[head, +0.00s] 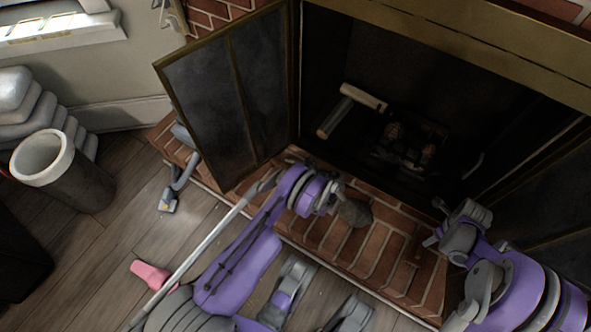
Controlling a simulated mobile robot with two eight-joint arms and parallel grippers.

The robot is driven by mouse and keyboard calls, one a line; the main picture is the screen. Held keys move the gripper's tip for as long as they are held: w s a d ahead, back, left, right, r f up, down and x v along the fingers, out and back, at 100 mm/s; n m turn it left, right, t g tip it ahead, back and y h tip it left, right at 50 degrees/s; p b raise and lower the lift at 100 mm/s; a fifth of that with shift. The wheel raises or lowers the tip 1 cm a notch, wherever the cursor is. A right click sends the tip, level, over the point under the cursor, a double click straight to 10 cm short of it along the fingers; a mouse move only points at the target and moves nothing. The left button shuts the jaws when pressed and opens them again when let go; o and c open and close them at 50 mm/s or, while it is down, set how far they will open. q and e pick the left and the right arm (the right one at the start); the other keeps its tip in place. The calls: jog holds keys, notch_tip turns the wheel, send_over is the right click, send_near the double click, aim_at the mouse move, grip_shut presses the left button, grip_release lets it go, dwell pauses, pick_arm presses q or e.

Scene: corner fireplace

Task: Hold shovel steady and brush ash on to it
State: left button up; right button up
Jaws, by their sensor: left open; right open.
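A long pale pole (205,245) slants from the bottom left up to the brick hearth, passing beside my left arm. Its upper end is partly hidden near my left wrist, so I cannot tell whether it is the shovel or the brush. My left gripper (338,194) is over the hearth, open, with nothing visibly held. A grey-brown lump (355,212), possibly the ash, lies on the bricks just beside its tips. My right gripper (447,232) is open and empty at the right of the hearth. I cannot make out a second tool clearly.
The dark fireplace opening (330,75) holds logs (362,97). Its left door (225,90) stands open over the hearth (375,250).

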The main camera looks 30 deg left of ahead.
pick_arm(q)
jog(key=shift+a+f, duration=0.2)
jog(key=shift+a, duration=0.25)
grip_shut()
